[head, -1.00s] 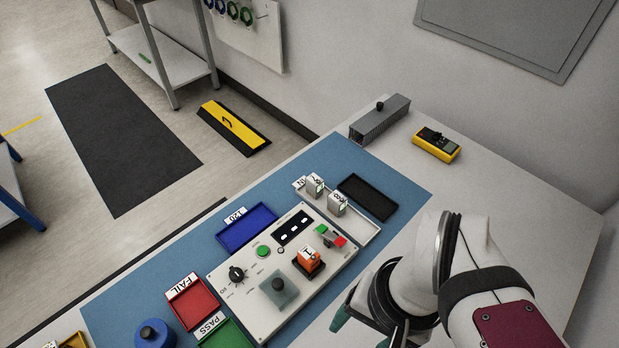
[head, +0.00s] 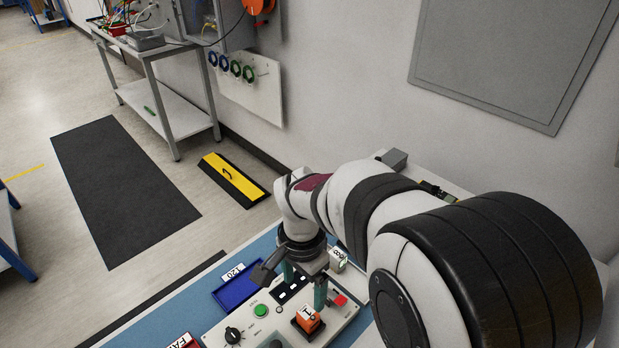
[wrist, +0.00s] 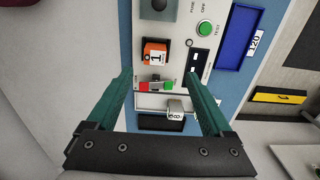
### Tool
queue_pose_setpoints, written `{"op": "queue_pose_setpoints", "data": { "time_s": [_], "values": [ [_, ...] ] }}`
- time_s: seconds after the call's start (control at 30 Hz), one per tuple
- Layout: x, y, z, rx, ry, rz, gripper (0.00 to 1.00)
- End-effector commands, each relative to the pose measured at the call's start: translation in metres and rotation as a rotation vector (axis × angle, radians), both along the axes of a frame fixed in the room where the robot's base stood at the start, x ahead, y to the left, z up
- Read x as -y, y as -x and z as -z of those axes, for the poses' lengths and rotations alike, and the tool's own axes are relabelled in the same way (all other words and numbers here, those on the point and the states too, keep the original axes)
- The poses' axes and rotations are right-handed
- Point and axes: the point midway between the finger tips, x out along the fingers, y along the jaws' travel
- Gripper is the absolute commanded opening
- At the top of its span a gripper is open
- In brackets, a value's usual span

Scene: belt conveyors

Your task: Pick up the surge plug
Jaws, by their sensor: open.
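An orange plug (head: 308,318) marked 1 sits in a black socket on the tester panel; in the wrist view it (wrist: 156,52) stands just beyond my fingertips. A pale grey plug (wrist: 175,107) marked 8 stands in the white tray (wrist: 148,102), between my fingers in the picture but lower down; it also shows beside my gripper in the head view (head: 337,259). I cannot tell which plug is the surge plug. A second grey plug is hidden now. My gripper (head: 304,285) is open and empty, pointing down above the panel, its green fingers (wrist: 157,77) wide apart.
The tester panel (head: 270,328) carries a green button (head: 261,310), a black knob (head: 233,335) and a red-green switch (wrist: 155,86). A blue tray (head: 238,290) labelled 120 lies left of it. A black tray (wrist: 160,123) lies beyond the white tray.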

Motion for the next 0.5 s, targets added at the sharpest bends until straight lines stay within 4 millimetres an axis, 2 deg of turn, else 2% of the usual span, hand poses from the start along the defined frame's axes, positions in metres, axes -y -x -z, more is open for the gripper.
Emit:
{"op": "queue_pose_setpoints", "data": {
  "time_s": [0.1, 0.27, 0.5],
  "values": [
    [0.001, 0.002, 0.031, -0.006, 0.001, 0.001, 0.85],
    [0.001, 0.001, 0.053, -0.003, 0.0, 0.0, 0.85],
    [0.008, 0.005, 0.097, -0.004, 0.0, 0.0, 0.85]
  ]
}}
